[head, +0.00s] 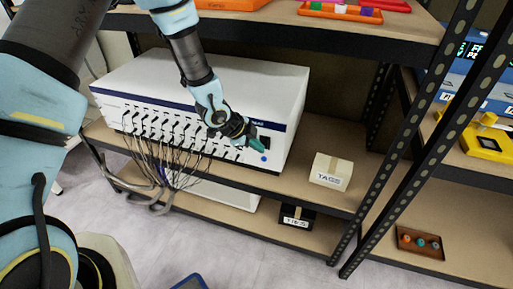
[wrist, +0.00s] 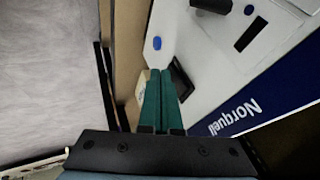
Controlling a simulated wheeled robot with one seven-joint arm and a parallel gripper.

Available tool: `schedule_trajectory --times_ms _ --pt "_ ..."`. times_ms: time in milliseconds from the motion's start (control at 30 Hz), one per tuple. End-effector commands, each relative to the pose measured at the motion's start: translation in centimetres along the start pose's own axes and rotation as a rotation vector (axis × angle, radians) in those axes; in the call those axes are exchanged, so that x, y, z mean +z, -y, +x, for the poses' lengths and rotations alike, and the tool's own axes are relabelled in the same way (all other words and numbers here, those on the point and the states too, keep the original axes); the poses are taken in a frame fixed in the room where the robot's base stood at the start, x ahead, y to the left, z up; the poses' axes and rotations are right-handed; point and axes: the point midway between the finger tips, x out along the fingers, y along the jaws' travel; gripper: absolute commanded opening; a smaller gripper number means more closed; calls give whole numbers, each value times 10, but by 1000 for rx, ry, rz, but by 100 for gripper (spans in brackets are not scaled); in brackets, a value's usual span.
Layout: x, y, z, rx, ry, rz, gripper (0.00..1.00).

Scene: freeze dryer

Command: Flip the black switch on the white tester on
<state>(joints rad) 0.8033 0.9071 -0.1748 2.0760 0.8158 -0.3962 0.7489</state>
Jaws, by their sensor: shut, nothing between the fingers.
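The white tester (head: 230,85) is a long white box with a blue stripe on the middle shelf, many cables plugged into its front. Its black switch (wrist: 182,80) shows in the wrist view as a dark rectangular piece just right of my fingertips, partly hidden by them. In the head view the switch lies behind my gripper and is hard to make out. My gripper (wrist: 161,72) has green fingers closed together, empty, at the right end of the tester's front; it also shows in the head view (head: 257,146). I cannot tell whether the fingers touch the switch.
A blue button (wrist: 157,43) sits near the fingertips. A dark rectangular window (wrist: 251,34) is farther along the panel. A TAGS box (head: 331,170) stands on the shelf to the right. Dark cables (head: 165,165) hang left of my gripper. A black shelf post (head: 375,150) stands farther right.

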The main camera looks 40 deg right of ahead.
Motion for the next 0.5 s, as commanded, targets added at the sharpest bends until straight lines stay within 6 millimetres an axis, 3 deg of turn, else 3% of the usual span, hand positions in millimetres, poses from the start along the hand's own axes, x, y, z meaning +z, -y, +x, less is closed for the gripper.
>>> schedule_trajectory --times_ms 500 --pt "1 3 3 0 -1 1 0"
